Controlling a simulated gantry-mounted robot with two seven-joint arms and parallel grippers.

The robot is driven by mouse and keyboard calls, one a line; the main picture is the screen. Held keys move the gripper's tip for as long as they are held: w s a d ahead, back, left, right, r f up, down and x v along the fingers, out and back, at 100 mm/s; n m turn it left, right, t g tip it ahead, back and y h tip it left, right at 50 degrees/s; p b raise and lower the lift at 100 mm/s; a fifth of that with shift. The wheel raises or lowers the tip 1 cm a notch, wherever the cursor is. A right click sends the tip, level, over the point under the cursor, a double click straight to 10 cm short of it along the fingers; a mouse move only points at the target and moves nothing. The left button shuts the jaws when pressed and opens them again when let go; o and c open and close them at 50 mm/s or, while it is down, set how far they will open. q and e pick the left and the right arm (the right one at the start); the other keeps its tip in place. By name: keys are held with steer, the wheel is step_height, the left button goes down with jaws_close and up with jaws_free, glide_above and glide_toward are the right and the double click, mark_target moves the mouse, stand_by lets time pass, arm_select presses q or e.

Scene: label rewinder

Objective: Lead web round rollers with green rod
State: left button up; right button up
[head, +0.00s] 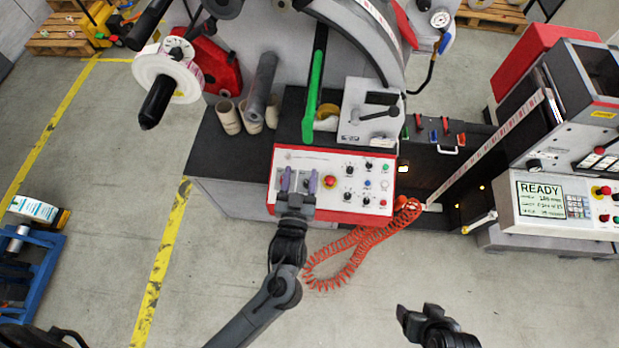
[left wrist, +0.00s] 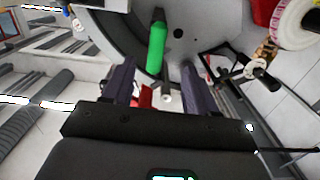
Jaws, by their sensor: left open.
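The green rod (head: 315,85) stands at the machine, behind the control panel. It also shows in the left wrist view (left wrist: 157,48), beyond and between my left fingertips. My left gripper (head: 298,182) is open and empty, over the left part of the control panel, nearer than the rod and apart from it. A pale printed web (head: 490,147) slants from the right-hand unit down to the low middle of the machine. A printed strip (head: 374,14) also runs along the curved guard at top. My right gripper (head: 418,318) is at the bottom right; its jaw state is unclear.
The red-edged control panel (head: 325,207) has knobs and buttons. A coiled orange hose (head: 345,255) hangs below it. A label reel (head: 163,72) is at upper left. Cardboard cores (head: 228,117) stand on the dark bench. The right unit's screen (head: 541,198) reads READY.

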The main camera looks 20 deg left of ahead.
mark_target(307, 136)
arm_select(q)
steer(key=b+x, duration=0.1)
steer(key=x, duration=0.1)
steer(key=r+b+x, duration=0.1)
steer(key=x, duration=0.2)
steer(key=b+x, duration=0.1)
steer(key=x, duration=0.2)
steer(key=shift+d+r, duration=0.2)
steer(key=shift+r, duration=0.2)
steer(key=shift+r+b+x, duration=0.2)
steer(key=shift+b+x, duration=0.45)
steer(key=shift+x, duration=1.55)
steer(key=shift+w+a, duration=0.1)
steer(key=shift+w, duration=0.45)
arm_select(e)
steer(key=shift+x, duration=2.2)
steer(key=shift+s+d, duration=0.1)
steer(key=shift+d, duration=0.1)
arm_select(q)
jaws_close()
steer(key=shift+r, duration=0.1)
